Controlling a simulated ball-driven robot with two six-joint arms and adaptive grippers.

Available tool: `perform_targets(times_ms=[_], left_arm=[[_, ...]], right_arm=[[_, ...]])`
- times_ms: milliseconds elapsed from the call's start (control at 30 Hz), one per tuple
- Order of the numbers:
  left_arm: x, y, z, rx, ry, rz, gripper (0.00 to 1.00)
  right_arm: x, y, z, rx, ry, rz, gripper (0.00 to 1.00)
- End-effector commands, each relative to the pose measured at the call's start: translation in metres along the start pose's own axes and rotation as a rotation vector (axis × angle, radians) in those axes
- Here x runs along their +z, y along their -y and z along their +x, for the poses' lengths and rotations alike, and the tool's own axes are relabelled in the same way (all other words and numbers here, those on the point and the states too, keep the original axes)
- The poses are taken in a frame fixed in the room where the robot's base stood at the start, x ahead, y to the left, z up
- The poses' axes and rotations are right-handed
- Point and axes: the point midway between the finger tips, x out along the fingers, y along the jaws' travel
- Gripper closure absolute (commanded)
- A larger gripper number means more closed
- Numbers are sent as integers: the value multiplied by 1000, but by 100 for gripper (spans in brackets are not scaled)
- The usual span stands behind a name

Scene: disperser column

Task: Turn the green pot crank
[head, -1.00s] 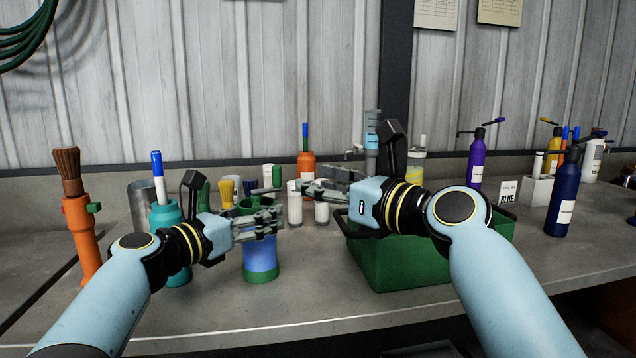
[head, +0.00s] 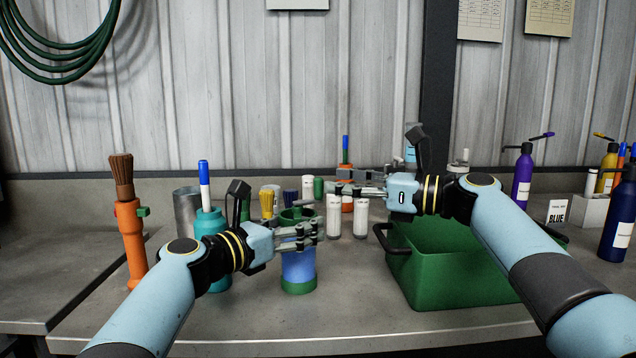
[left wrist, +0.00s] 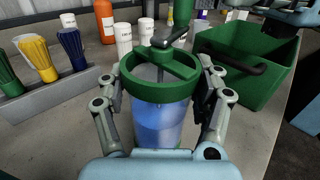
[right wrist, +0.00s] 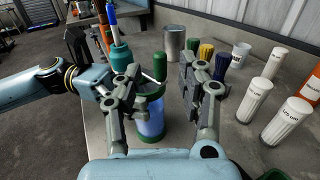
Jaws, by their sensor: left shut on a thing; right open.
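The pot (head: 298,268) has a clear blue body with a green rim and green base, and stands upright on the bench. My left gripper (head: 308,234) is shut around its upper body from the left; in the left wrist view a finger lies on each side of the pot (left wrist: 158,122). The crank (left wrist: 163,43) has a grey arm above the rim and an upright green handle (left wrist: 183,12). My right gripper (head: 335,188) is open, above and right of the pot. In the right wrist view the handle (right wrist: 160,66) shows between its open fingers; contact cannot be told.
A green crate (head: 460,280) stands right of the pot. White labelled containers (head: 347,216) stand close behind, near my right gripper. A teal bottle (head: 211,240) and an orange brush holder (head: 131,245) stand left. The bench front is clear.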

Motion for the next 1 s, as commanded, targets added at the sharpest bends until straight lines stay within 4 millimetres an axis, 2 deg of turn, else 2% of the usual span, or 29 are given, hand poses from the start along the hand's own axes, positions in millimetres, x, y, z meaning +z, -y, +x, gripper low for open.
perform_targets(times_ms=[100,300,667,933,1000], left_arm=[[0,0,0,1,-1,1,80],[0,0,0,1,-1,1,80],[0,0,0,1,-1,1,80],[0,0,0,1,-1,1,80],[0,0,0,1,-1,1,80]], right_arm=[[1,-1,24,2,1,1,60],[0,0,47,0,-1,1,60],[0,0,51,-1,-2,-1,61],[0,0,51,-1,-2,-1,96],[0,0,51,-1,-2,0,100]])
